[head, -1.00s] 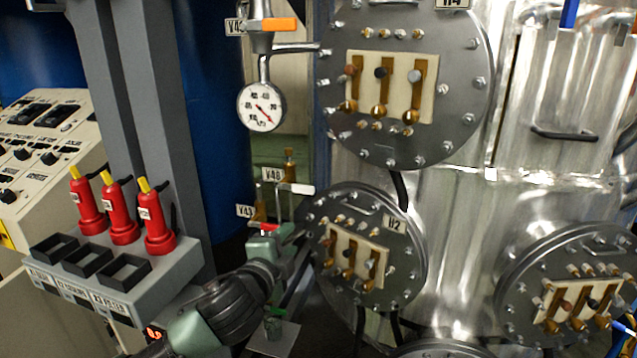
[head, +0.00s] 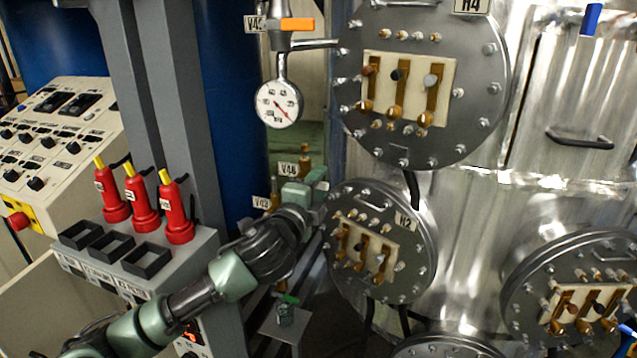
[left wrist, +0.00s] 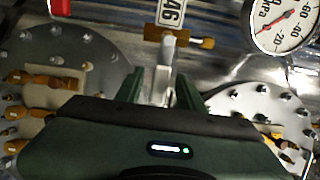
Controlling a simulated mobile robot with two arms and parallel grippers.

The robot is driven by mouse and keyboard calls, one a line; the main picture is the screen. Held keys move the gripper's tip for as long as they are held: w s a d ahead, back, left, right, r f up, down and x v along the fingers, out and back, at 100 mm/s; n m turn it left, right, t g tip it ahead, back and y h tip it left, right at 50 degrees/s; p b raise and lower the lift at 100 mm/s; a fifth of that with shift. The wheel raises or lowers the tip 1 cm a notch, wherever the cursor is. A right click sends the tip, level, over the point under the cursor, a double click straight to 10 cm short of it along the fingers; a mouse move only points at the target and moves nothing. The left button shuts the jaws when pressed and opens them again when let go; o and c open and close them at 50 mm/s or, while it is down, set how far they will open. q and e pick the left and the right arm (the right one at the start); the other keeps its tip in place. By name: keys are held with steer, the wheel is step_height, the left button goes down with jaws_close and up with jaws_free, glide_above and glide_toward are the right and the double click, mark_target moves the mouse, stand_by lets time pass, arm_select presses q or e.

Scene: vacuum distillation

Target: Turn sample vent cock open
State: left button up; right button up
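A small brass cock labelled V46 (head: 288,169) is near the middle of the head view, left of the round flange H2. In the left wrist view its brass body (left wrist: 190,43) lies across the top, with a pale lever (left wrist: 164,82) pointing down towards me. My left gripper (head: 318,180) is at this cock and hides most of the lever in the head view. In the left wrist view the left gripper (left wrist: 163,92) is open, with one finger on each side of the lever and gaps visible. No plate names the sample vent cock. My right gripper is not in view.
A dial gauge (head: 278,103) hangs above under an orange-handled valve (head: 297,24). Another cock labelled V43 (head: 262,202) is just below left. Flange H2 (head: 407,275) stands close on the right. Red bottles (head: 142,205) stand on a grey rack (head: 190,265) at left.

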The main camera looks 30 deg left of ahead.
arm_select(q)
steer(key=shift+c, duration=0.4)
jaws_close()
steer(key=shift+f, duration=0.15)
stand_by(0.9)
